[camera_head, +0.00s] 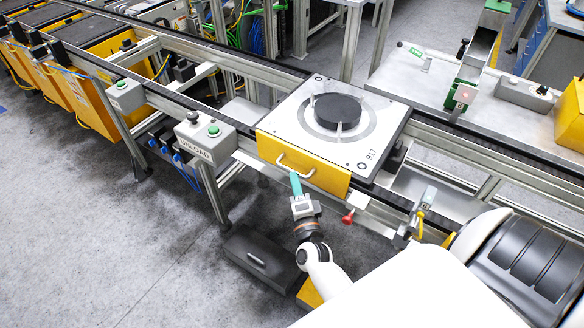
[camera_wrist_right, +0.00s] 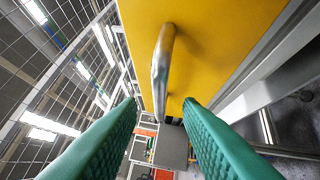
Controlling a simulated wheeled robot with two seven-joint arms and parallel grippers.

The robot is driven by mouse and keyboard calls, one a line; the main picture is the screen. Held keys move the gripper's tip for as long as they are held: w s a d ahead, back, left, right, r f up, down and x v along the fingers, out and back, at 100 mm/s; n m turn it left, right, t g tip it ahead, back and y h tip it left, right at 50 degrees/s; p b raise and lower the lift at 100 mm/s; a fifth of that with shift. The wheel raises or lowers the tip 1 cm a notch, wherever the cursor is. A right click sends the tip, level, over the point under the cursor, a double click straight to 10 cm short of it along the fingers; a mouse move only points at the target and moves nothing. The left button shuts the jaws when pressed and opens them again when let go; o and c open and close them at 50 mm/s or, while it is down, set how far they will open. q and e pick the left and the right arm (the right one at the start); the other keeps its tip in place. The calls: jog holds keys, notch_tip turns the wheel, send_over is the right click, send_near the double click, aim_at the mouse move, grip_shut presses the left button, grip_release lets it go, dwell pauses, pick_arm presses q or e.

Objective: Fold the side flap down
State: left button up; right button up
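The pallet (camera_head: 288,110) is a white-topped box marked 917 on the conveyor, with a round black disc (camera_head: 337,111) on top. Its yellow side flap (camera_head: 325,178) stands roughly upright along the near side and carries a metal bar handle (camera_head: 281,158). In the right wrist view the yellow flap (camera_wrist_right: 215,35) fills the upper middle, with the handle (camera_wrist_right: 162,70) standing out from it. My right gripper (camera_head: 295,176) is at the handle in the head view. Its green fingers (camera_wrist_right: 160,101) are apart, with the handle showing between and beyond them; contact cannot be told. My left gripper is not in view.
The conveyor rail (camera_head: 235,65) runs diagonally under the pallet. An UNLOAD button box (camera_head: 206,138) stands left of the flap, and a red knob (camera_head: 348,217) is below right. A dark box (camera_head: 258,260) lies on the floor. Grey floor at lower left is clear.

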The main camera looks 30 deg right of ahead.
aim_at(292, 170)
jog(key=shift+p+x, duration=0.3)
jog(key=shift+x, duration=2.05)
grip_shut()
